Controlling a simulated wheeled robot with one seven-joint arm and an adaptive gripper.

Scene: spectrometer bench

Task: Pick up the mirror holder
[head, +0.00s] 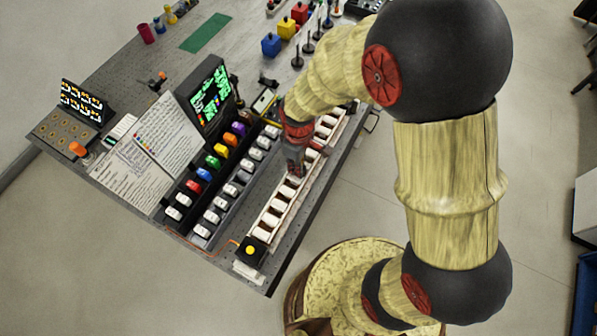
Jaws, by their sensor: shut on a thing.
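My gripper (295,170) points down over the long white slotted rack (262,222) near the bench's right edge. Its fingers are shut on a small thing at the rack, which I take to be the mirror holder. That thing is mostly hidden by the fingers and too small to make out clearly. I cannot tell whether it is still seated in the rack or clear of it.
Left of the rack are rows of white and coloured knobs (205,174), a green-lit screen (210,97) and paper sheets (165,130). A black box with a yellow button (250,250) is at the rack's near end. Black posts (297,60) and coloured cubes (271,44) stand farther back.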

